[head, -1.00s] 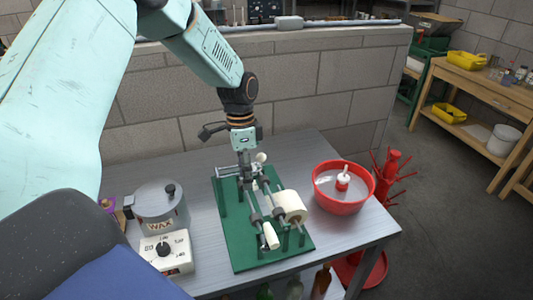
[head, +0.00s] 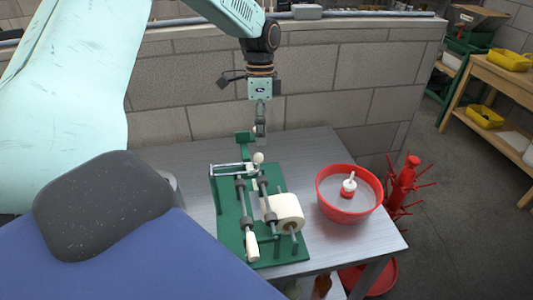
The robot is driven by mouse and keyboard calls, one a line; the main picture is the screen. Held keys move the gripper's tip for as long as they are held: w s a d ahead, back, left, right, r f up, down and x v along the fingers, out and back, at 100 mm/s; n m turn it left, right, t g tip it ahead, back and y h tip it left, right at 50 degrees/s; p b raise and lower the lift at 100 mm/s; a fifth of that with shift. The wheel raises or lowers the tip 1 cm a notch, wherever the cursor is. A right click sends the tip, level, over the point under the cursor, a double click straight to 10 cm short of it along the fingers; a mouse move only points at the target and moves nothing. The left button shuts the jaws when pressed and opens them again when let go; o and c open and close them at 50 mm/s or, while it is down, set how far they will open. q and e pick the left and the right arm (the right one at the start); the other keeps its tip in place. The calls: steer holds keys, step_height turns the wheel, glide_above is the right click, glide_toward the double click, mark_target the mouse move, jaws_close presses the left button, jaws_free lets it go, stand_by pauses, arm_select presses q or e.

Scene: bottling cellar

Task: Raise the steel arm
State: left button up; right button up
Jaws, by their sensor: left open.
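A green board (head: 226,233) on the metal table carries a device of steel rods. A steel arm (head: 246,212) with a cream handle (head: 252,246) at its front end lies low along the board's left side. A second rod (head: 267,203) runs beside it, and a cream roll (head: 284,213) sits to its right. A cream knob (head: 259,157) stands at the back. My left gripper (head: 260,138) points down, open and seemingly empty, near the back of the board behind the knob. It looks clear of the steel arm. My right gripper is not in view.
A red basin (head: 346,215) holding a small white-and-red bottle (head: 349,185) stands right of the board. A red bottle rack (head: 403,185) is beyond the table's right edge. A block wall (head: 330,82) rises behind the table (head: 305,150).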

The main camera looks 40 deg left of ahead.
mark_target(259, 154)
arm_select(q)
steer(key=x, duration=0.4)
steer(key=p+x, duration=0.1)
steer(key=x, duration=0.2)
steer(key=shift+s+a, duration=0.15)
steer(key=shift+s, duration=0.2)
steer(key=shift+w+a+f, duration=0.2)
steer(key=shift+f, duration=0.35)
steer(key=shift+s+r, duration=0.1)
steer(key=shift+s, duration=0.05)
steer(key=shift+c, duration=0.2)
steer(key=shift+s+d+r, duration=0.1)
steer(key=shift+d, duration=0.1)
steer(key=c, duration=0.7)
jaws_close()
